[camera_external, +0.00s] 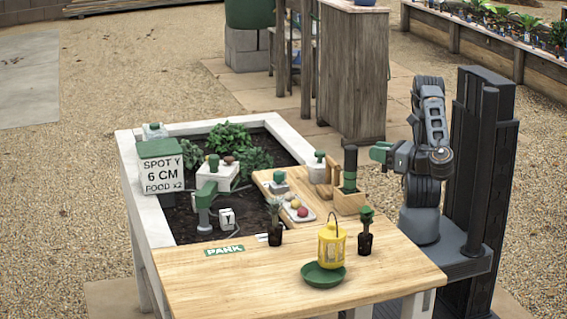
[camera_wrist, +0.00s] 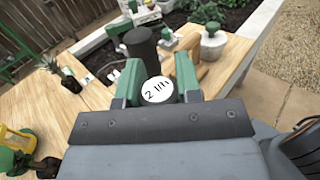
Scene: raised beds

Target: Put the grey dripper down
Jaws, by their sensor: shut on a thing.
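My gripper (camera_external: 378,152) is at the right of the bench, level with the top of a dark upright cylinder and raised above the wooden top. In the wrist view my gripper (camera_wrist: 158,88) has its green fingers shut on the dripper (camera_wrist: 157,91), whose round white face reads "2 l/h". Its grey body is mostly hidden by the fingers and wrist. In the external view the dripper cannot be made out between the fingers. The bench top (camera_external: 290,281) is below and to the left of my gripper.
A tray (camera_external: 299,215) holds coloured balls.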

